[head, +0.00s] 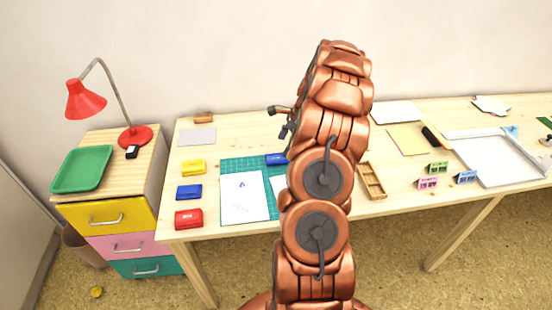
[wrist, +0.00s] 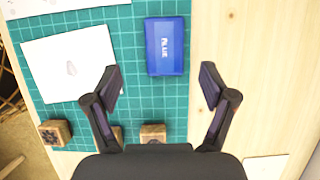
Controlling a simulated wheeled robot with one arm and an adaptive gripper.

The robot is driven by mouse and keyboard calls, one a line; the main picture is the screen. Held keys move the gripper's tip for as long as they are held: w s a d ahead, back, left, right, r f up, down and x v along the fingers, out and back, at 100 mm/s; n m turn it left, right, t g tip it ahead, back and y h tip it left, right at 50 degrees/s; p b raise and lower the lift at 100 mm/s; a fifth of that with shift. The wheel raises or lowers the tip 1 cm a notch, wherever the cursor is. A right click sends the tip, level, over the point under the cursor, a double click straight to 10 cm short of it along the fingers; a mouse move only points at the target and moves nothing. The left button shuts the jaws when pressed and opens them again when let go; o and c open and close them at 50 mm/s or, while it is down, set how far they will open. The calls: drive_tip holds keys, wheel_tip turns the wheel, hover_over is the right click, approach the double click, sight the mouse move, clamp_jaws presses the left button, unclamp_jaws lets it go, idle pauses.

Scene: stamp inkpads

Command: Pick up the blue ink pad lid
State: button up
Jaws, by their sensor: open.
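A blue block-shaped piece labelled BLUE (wrist: 165,45) lies flat on the green cutting mat (wrist: 130,30), near the mat's right edge in the wrist view. In the head view a blue piece (head: 276,159) shows on the mat, partly behind my arm. My gripper (wrist: 162,80) is open and empty, its fingers spread on either side of the blue piece's near edge and apart from it. In the head view my gripper (head: 284,122) hangs above the mat's far side. Another blue ink pad (head: 189,192) lies on the table left of the mat.
A yellow pad (head: 193,167) and a red pad (head: 188,219) lie in the left column. White paper (wrist: 72,66) and small wooden stamps (wrist: 54,133) lie on the mat. A wooden tray (head: 371,181) is right of my arm. Bare wood borders the mat.

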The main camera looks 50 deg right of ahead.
sight(277, 158)
drive_tip(key=shift+d+p+x, duration=0.2)
drive_tip(key=shift+p+x, duration=0.7)
drive_tip(key=shift+x, duration=1.95)
drive_tip(key=shift+w, duration=0.15)
drive_tip(key=shift+c, duration=0.2)
drive_tip(key=c, duration=0.9)
drive_tip(key=shift+r, duration=0.15)
